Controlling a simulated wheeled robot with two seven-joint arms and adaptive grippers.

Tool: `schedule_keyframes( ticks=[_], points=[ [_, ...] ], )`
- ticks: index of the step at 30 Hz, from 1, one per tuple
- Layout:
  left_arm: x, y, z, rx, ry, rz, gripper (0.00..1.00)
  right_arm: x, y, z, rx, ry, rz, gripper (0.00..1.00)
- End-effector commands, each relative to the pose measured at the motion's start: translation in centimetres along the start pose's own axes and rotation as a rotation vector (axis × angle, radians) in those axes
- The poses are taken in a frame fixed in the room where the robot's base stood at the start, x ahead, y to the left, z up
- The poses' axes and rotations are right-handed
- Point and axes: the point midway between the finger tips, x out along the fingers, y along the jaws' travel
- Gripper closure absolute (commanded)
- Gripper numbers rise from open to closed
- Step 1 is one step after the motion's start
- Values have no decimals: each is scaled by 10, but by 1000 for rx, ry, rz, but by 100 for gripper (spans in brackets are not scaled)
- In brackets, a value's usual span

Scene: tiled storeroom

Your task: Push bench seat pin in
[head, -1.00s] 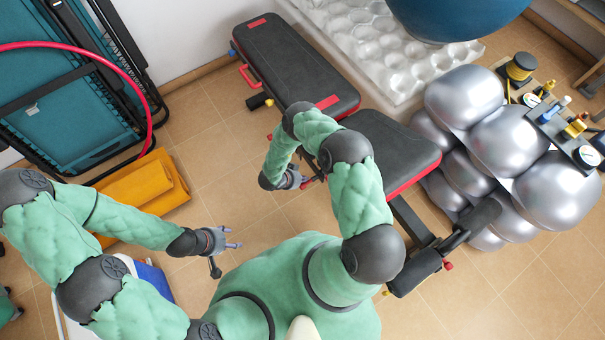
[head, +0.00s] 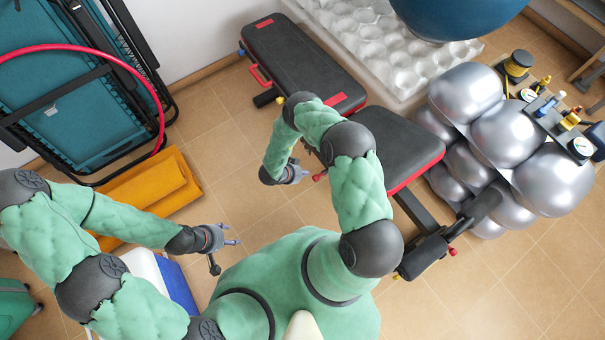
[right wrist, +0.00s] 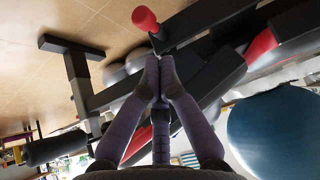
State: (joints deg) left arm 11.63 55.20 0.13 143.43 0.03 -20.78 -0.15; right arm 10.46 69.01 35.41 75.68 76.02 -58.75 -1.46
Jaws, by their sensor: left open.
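The weight bench has a long black backrest (head: 300,62) and a black seat (head: 398,142) with red trim. A red knob (head: 319,176), which looks like the seat pin, sticks out at the near side of the bench frame. In the right wrist view a red knob (right wrist: 145,19) sits just beyond my fingertips. My right gripper (head: 300,173) is left of the knob, apart from it. In the right wrist view its fingers (right wrist: 158,66) converge with tips together and nothing visible between them. My left gripper (head: 232,236) is open and empty above the floor.
Stacked silver balls (head: 500,135) and a tool shelf stand right of the bench; a blue ball (head: 455,15) is behind. A yellow folded mat (head: 150,195), a folded teal lounger (head: 70,100) and a blue-white box (head: 172,280) are at left. Floor between is clear.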

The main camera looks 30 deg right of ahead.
Motion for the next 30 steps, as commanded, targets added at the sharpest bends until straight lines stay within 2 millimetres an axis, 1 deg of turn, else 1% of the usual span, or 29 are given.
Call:
schedule_keyframes(
  ticks=[1, 3, 11, 14, 17, 20, 21, 23, 26, 29, 30],
  points=[
    [-5, 2, 0, 0, 0, 0, 44, -4, 1, -4, 0, 0, 1, 100],
    [-6, 2, 0, 0, 0, 0, 44, -5, 1, -6, 0, 0, 1, 100],
    [-5, 2, 1, 0, -1, 0, 44, -5, 1, -5, -3, -2, -2, 100],
    [-5, 2, 1, 0, -1, 0, 44, -8, -4, -6, -28, -21, -29, 100],
    [-5, 2, 1, 0, -1, 0, 44, -18, -13, -4, -96, -75, -95, 100],
    [-5, 2, 1, 0, -1, 0, 44, -35, -22, 1, -208, -162, -192, 100],
    [-5, 2, 1, 0, -1, 0, 44, -45, -24, 4, -259, -201, -233, 100],
    [-5, 2, 0, 0, -1, 0, 44, -60, -24, 10, -337, -261, -292, 100],
    [-5, 2, 0, 0, -1, 0, 44, -88, -18, 18, -472, -365, -382, 100],
    [-5, 2, 0, 0, -1, 0, 44, -120, -2, 26, -613, -469, -464, 100],
    [-5, 2, 0, 0, -1, 0, 44, -134, 7, 29, -671, -511, -495, 100]
  ],
)
